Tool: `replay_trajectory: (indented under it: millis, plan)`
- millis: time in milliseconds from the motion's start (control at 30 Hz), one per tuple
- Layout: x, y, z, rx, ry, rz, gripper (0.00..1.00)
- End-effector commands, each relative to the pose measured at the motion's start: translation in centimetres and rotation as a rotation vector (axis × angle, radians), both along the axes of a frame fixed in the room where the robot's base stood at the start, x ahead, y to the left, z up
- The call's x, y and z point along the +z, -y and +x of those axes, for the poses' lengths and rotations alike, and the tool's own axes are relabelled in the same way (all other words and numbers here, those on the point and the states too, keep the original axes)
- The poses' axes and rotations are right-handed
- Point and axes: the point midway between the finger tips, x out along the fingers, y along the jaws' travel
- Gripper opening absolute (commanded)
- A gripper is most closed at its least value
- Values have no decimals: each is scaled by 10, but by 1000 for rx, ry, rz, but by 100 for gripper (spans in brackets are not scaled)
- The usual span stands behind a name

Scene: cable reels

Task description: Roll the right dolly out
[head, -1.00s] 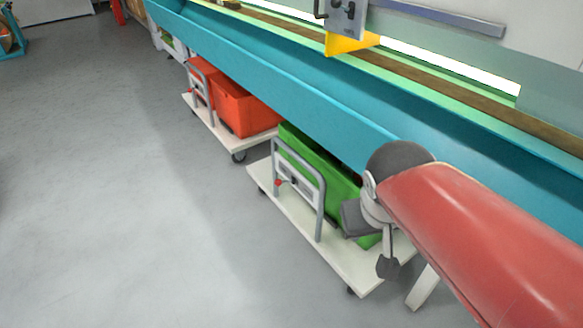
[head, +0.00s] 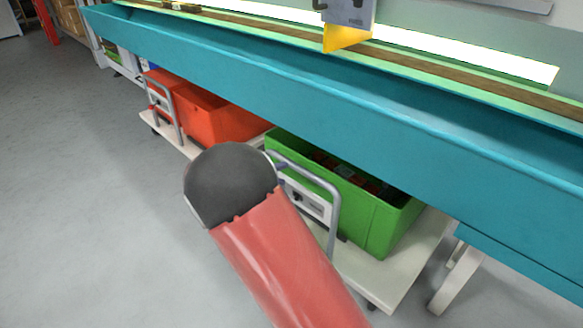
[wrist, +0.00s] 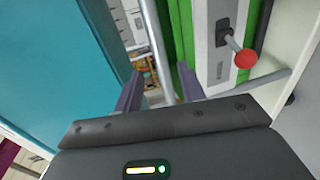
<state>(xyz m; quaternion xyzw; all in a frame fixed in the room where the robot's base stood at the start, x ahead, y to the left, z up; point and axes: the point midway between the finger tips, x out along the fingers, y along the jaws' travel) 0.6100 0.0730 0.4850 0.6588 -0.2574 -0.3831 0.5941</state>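The right dolly (head: 405,275) is a white platform under the teal bench, carrying a green crate (head: 372,222). Its grey tube handle (head: 336,215) stands at the near left end, partly hidden by my red arm. In the wrist view the handle bar (wrist: 159,50) runs down between the two fingers of my gripper (wrist: 160,90). The fingers stand apart on either side of it, and I cannot tell whether either touches it. A red knob (wrist: 246,58) on the dolly's panel is at the right. My gripper is hidden in the head view.
The left dolly (head: 160,128) with an orange-red crate (head: 218,116) stands farther back. The teal bench (head: 300,98) overhangs both dollies. A white bench leg (head: 457,280) stands right of the right dolly. Open grey floor (head: 85,200) lies to the left.

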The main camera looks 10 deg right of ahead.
Motion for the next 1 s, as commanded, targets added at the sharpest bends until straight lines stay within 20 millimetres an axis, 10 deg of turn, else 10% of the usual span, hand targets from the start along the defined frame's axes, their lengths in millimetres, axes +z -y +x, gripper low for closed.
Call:
replay_trajectory:
  millis: [500,900,1000]
  plan:
    - [-14,54,40,1,2,-6,40]
    - [-16,61,45,3,2,-5,40]
    - [-16,61,45,3,1,-4,27]
